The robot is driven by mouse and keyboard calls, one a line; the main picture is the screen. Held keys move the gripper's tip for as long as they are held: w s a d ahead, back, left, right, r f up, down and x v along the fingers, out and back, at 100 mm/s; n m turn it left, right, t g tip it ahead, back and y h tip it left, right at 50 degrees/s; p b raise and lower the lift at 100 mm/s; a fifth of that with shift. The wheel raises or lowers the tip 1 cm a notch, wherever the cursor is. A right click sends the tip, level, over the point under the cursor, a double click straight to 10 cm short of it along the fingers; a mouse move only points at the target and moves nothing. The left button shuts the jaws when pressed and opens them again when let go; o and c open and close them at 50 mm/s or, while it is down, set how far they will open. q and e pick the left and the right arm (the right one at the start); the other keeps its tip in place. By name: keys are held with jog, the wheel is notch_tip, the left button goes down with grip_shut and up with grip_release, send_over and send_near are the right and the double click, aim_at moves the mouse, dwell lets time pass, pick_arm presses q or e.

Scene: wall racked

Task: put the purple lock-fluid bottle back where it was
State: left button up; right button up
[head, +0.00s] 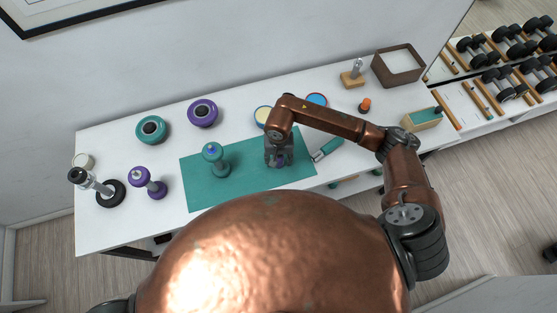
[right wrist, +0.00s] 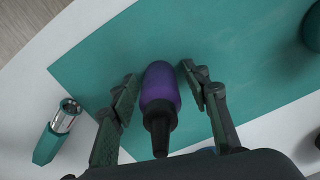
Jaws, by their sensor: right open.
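The purple lock-fluid bottle (right wrist: 160,88) with its black nozzle stands on the teal mat in the right wrist view, between the two fingers of my right gripper (right wrist: 158,74). The fingers are open, one on each side of it. In the head view my right gripper (head: 279,158) is low over the right part of the teal mat (head: 240,189) and hides most of the bottle. Only a small purple patch shows there. My left gripper is not in view.
A teal-handled tool (head: 328,149) lies at the mat's right edge; a teal knobbed piece (head: 215,160) stands on the mat. A purple knobbed piece (head: 149,183) stands to its left. Round teal (head: 141,134) and purple (head: 193,117) pieces sit behind. A wooden tray (head: 383,72) is back right.

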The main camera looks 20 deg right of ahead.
notch_tip(320, 180, up, 11)
jog(key=shift+f+b, duration=0.1)
jog(key=shift+b, duration=0.75)
jog(key=shift+r, duration=0.75)
